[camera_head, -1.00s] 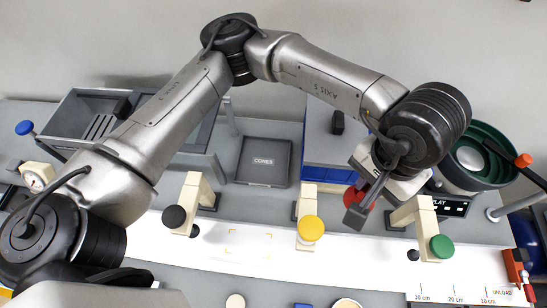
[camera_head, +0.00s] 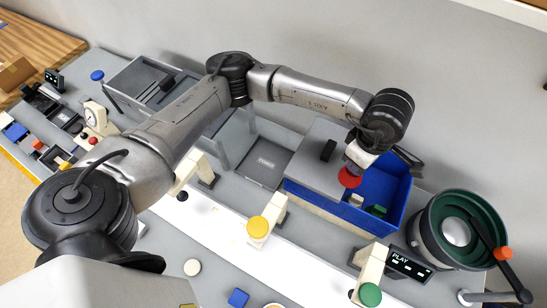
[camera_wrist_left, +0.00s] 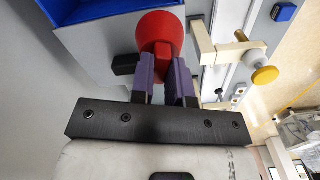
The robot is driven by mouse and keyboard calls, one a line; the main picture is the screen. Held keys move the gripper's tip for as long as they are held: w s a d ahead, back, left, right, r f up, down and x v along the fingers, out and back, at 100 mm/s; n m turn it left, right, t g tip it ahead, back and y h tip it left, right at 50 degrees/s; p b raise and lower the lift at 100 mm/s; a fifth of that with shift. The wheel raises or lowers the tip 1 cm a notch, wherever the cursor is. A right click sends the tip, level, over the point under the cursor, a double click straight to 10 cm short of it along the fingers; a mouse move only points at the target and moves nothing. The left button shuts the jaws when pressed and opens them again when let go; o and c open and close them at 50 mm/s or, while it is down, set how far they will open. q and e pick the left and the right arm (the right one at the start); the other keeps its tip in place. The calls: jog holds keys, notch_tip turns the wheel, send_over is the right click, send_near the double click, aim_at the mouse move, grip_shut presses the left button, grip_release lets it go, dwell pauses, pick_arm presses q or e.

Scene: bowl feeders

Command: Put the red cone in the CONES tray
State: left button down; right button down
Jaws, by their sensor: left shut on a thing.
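The red cone (camera_head: 349,178) is held in my left gripper (camera_head: 354,166), raised in front of the blue bin. In the left wrist view the cone (camera_wrist_left: 160,32) sits between the two fingers (camera_wrist_left: 165,85), its broad round end pointing away from the wrist. The fingers hide part of it. The CONES tray (camera_head: 265,163) is a flat dark grey square left of the gripper, with faint lettering. It looks empty. My right gripper is not in view.
A yellow-capped post (camera_head: 258,227) and a green-capped post (camera_head: 369,294) stand in front. A green bowl feeder (camera_head: 450,210) is at right.

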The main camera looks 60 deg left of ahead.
pick_arm(q)
jog(key=w+a+f+n+p, duration=0.15)
jog(key=a+n+p, duration=0.25)
jog(key=a+n, duration=0.85)
jog(key=n, duration=1)
send_over(262, 168)
notch_tip(262, 168, down, 22)
jog(key=shift+m, duration=0.25)
jog(key=shift+w+d+f+p, duration=0.1)
jog(key=shift+f+p, duration=0.15)
jog(key=shift+f, duration=1)
jog(key=shift+d+f+p, duration=0.1)
jog(key=shift+f+p, duration=0.1)
jog(key=shift+f, duration=1.05)
jog(key=shift+a, duration=0.1)
jog(key=shift+f, duration=0.15)
jog(key=c, duration=1.1)
grip_release()
